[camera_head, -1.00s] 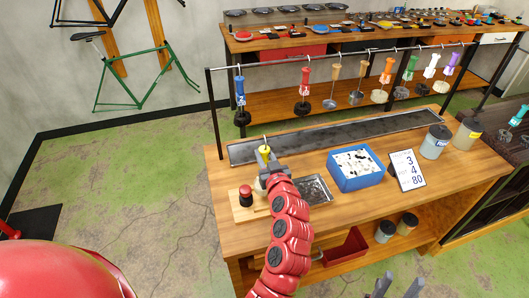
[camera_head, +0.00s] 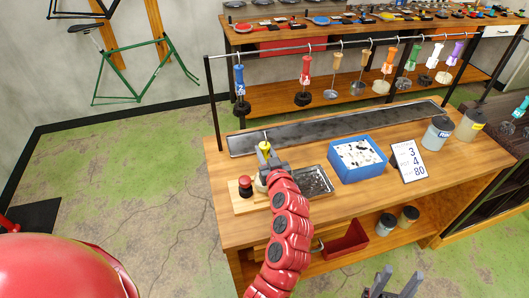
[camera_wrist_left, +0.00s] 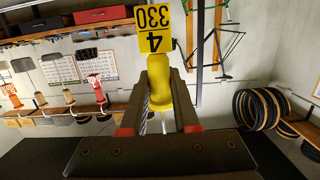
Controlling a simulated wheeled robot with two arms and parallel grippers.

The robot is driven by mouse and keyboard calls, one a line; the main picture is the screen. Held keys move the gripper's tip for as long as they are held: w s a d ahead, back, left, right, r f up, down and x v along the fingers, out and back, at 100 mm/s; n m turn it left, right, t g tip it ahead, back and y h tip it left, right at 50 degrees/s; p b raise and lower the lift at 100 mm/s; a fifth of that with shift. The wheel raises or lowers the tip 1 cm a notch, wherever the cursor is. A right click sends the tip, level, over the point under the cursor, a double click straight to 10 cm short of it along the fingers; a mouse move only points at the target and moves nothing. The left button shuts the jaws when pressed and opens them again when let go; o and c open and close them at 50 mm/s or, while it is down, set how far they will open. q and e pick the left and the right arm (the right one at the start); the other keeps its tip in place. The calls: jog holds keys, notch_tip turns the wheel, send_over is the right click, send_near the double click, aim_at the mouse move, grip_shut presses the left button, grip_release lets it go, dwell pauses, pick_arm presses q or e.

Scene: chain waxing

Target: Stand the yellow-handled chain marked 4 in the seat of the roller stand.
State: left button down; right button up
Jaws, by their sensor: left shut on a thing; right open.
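The yellow-handled chain tool (camera_head: 264,147) is held by my left gripper (camera_head: 268,164) above the wooden roller stand (camera_head: 243,203) on the bench. In the left wrist view the yellow handle (camera_wrist_left: 181,105) stands between the fingers, and its yellow tag (camera_wrist_left: 156,30) reads 4 and 330, upside down. My left gripper (camera_wrist_left: 160,105) is shut on that handle. The stand has a red-topped black knob (camera_head: 245,186); its seat and the chain's lower end are hidden by my gripper, so I cannot tell if they touch. My right gripper (camera_head: 388,285) is open and empty, low at the bottom edge.
A metal tray (camera_head: 317,182), a blue bin (camera_head: 357,161) and a number card (camera_head: 409,161) stand right of the stand. A long dark trough (camera_head: 330,127) lies behind, below a rail (camera_head: 330,48) of hanging coloured-handled tools. Jars (camera_head: 438,134) stand at the bench's right.

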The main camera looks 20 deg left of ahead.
pick_arm(q)
jog(key=shift+f+b, duration=1.35)
jog(key=shift+b, duration=0.3)
jog(key=c, duration=0.6)
grip_release()
